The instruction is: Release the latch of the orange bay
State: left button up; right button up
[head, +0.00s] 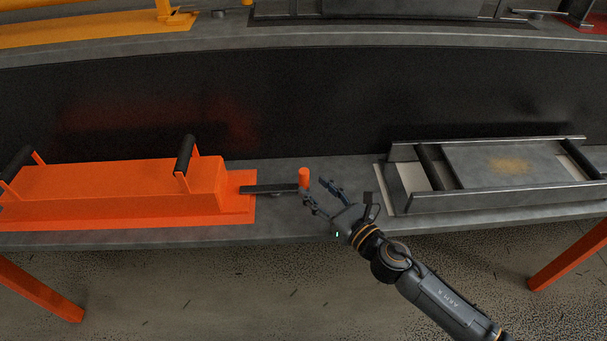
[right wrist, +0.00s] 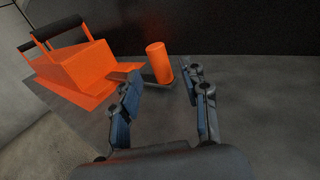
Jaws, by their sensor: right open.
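The orange bay (head: 120,190) is a long orange block on a flat orange base with two black handles, at the left of the grey bench. A dark latch bar (head: 270,189) runs from its right end to an upright orange cylindrical knob (head: 304,178). My right gripper (head: 318,190) is open, its fingers pointing toward the knob from the right. In the right wrist view the knob (right wrist: 159,64) stands just ahead, between the directions of the two fingertips (right wrist: 164,76); contact is not visible. The bay (right wrist: 80,67) shows at upper left. My left gripper is not in view.
A grey metal tray-like fixture (head: 490,202) with rails stands on the bench at right. A dark back panel (head: 300,100) rises behind the bench. A yellow unit (head: 90,30) sits on the upper shelf. The bench strip (head: 345,170) between bay and fixture is mostly clear.

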aim_at(307, 181)
jog(key=x, duration=0.5)
jog(key=shift+a, duration=0.1)
grip_shut()
